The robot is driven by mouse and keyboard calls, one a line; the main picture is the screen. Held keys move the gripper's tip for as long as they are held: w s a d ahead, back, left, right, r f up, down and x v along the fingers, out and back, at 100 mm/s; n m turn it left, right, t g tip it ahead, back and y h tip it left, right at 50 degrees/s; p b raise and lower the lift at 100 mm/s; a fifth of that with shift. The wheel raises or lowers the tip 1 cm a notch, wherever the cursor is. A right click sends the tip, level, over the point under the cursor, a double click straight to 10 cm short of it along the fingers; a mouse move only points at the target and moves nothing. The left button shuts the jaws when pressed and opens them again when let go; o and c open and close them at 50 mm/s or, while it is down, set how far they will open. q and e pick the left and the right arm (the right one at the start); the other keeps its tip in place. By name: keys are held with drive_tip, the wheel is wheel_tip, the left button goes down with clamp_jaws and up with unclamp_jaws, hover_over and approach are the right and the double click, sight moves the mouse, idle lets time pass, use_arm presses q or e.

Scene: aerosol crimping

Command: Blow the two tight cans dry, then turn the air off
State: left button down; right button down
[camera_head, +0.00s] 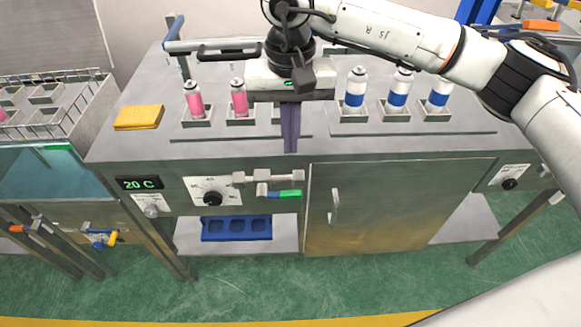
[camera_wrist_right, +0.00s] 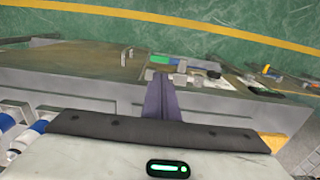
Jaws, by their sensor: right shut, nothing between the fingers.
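Two pink cans (camera_head: 194,100) (camera_head: 239,99) with light tops stand upright in square holders on the steel bench, left of my right gripper. Several white cans with blue bands (camera_head: 356,88) stand in holders to its right. I cannot tell which are the tight ones. A valve with a green and blue handle (camera_head: 286,194) sits on the bench's front panel; its handle lies level. The green handle also shows in the right wrist view (camera_wrist_right: 164,60). My right gripper (camera_head: 290,150) is shut and empty, pointing down at the bench's front edge, above the valve and apart from it.
A yellow sponge (camera_head: 139,117) lies at the bench's left. A pipe with a black sleeve (camera_head: 230,51) runs behind the pink cans. A dial (camera_head: 213,198) and a 20 C display (camera_head: 140,183) are on the front. A blue tray (camera_head: 237,228) sits below. A wire basket (camera_head: 62,108) stands left.

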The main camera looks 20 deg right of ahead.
sight(290, 193)
wheel_tip(290, 193, down, 14)
drive_tip(key=shift+r+p, duration=0.2)
drive_tip(key=shift+p, duration=0.8)
